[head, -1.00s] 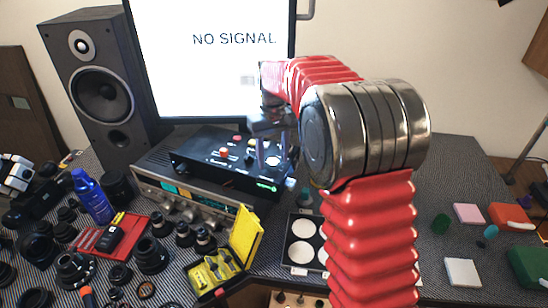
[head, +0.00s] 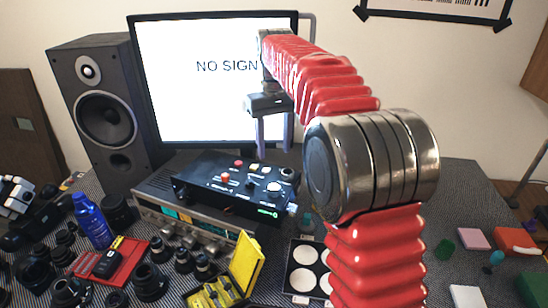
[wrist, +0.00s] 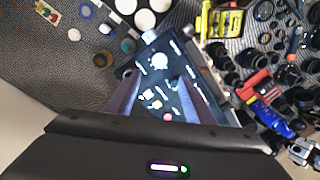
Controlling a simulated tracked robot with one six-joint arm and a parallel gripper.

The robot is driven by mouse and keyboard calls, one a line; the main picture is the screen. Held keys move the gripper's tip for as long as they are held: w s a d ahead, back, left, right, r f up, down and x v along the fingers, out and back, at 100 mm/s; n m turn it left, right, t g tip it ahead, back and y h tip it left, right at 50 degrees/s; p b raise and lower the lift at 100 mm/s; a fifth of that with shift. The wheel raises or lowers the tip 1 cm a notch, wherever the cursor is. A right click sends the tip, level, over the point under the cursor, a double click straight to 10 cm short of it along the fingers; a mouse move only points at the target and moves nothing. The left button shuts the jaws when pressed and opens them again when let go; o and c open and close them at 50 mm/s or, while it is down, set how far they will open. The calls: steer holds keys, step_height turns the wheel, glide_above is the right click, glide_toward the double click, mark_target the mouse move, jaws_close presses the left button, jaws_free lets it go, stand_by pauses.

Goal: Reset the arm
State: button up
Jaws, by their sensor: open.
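My gripper (head: 273,148) hangs fingers-down in the head view, in front of the monitor screen and above the black control box. Its two fingers are apart with nothing between them. In the wrist view the open fingers (wrist: 160,95) frame the black control box (wrist: 172,72) below. My red bellows arm covers part of the monitor and the table behind it. The control box (head: 240,188), with red and white knobs and a green light, sits on a silver receiver (head: 150,208).
A monitor (head: 200,120) reading "NO SIGN" and a black speaker (head: 105,115) stand behind. A blue bottle (head: 92,222), a red tray (head: 128,262), several lenses and an open yellow case (head: 246,262) fill the left. A pink block (head: 473,239) lies at right.

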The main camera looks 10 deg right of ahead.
steer(key=shift+r, duration=0.4)
step_height(320, 180, down, 6)
steer(key=s+m, duration=0.1)
steer(key=s, duration=0.1)
steer(key=s+f+m+t, duration=0.1)
steer(key=s+t, duration=0.4)
steer(key=s, duration=2.5)
steer(key=shift+s+d+t, duration=0.15)
steer(key=shift+d+t, duration=0.15)
stand_by(1.3)
